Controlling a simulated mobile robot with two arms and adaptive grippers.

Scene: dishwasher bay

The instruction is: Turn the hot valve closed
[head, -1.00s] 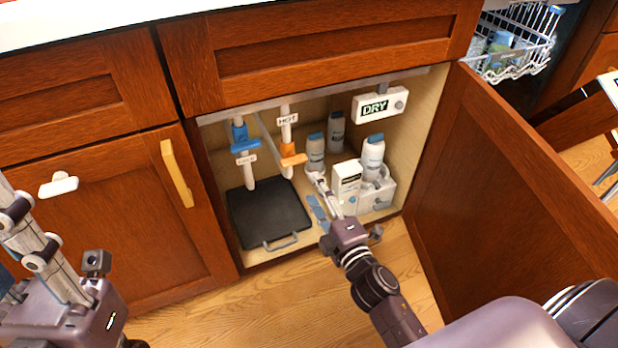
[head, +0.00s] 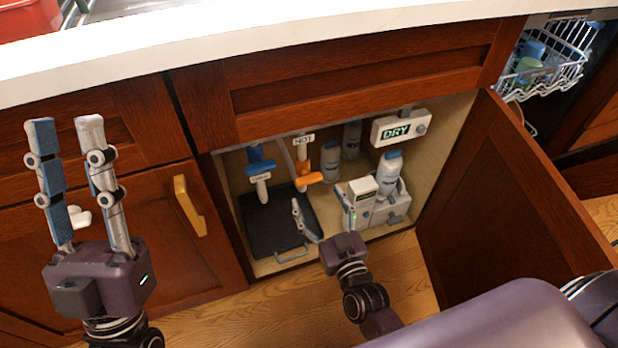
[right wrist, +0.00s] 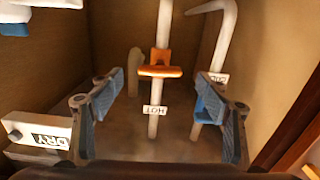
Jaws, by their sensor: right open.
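The hot valve has an orange handle (head: 309,179) on a white pipe under a HOT label (head: 303,140), inside the open cabinet. The handle lies crosswise to its pipe. It also shows in the right wrist view (right wrist: 160,71), ahead of and between my fingers, apart from them. My right gripper (head: 321,198) is open and empty, low in front of the valve. Its two spread fingers show in the right wrist view (right wrist: 158,88). My left gripper (head: 65,122) is open and empty, upright in front of the left cabinet door.
A blue-handled valve (head: 260,166) is left of the hot one. A black tray (head: 268,225) lies below. Bottles (head: 389,176) and a white caddy (head: 395,210) stand right, under a DRY box (head: 399,128). The open door (head: 510,180) bounds the right side.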

